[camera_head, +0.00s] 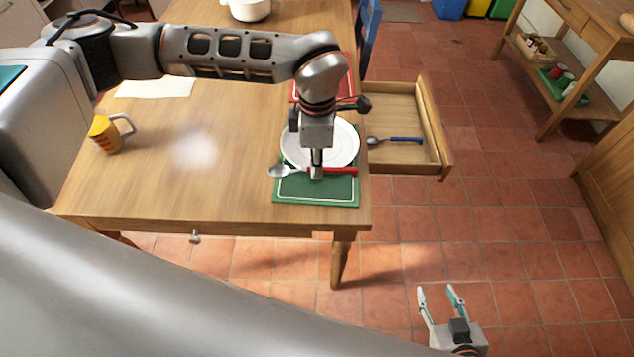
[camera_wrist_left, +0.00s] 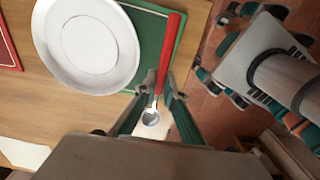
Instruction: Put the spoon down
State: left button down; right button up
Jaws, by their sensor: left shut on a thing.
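The spoon (camera_head: 342,170) has a red handle and a grey metal bowl. It lies across the near part of the green placemat (camera_head: 318,193), in front of the white plate (camera_head: 347,143). My left gripper (camera_head: 316,173) points down and is shut on the spoon near where handle and bowl meet. The left wrist view shows the red handle (camera_wrist_left: 171,50) running out past the fingertips (camera_wrist_left: 161,90), with the bowl nearer the palm. I cannot tell whether the spoon touches the mat. My right gripper (camera_head: 441,297) is open and empty above the floor.
An open drawer (camera_head: 420,156) to the right of the mat holds a blue-handled spoon (camera_head: 396,140). A yellow-orange mug (camera_head: 106,135) stands at the table's left. A red placemat (camera_head: 348,88) lies beyond the plate. The table (camera_head: 215,185) is clear between mug and mat.

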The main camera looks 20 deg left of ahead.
pick_arm(q)
send_over(317, 194)
notch_tip(317, 194, down, 4)
jog(key=shift+f, duration=0.1)
notch_tip(317, 194, down, 4)
jog(key=shift+f, duration=0.1)
dwell(0.3)
jog(key=c, duration=2.5)
grip_release()
jog(key=shift+f, duration=0.1)
jog(key=shift+c, duration=0.2)
jog(key=o, duration=0.4)
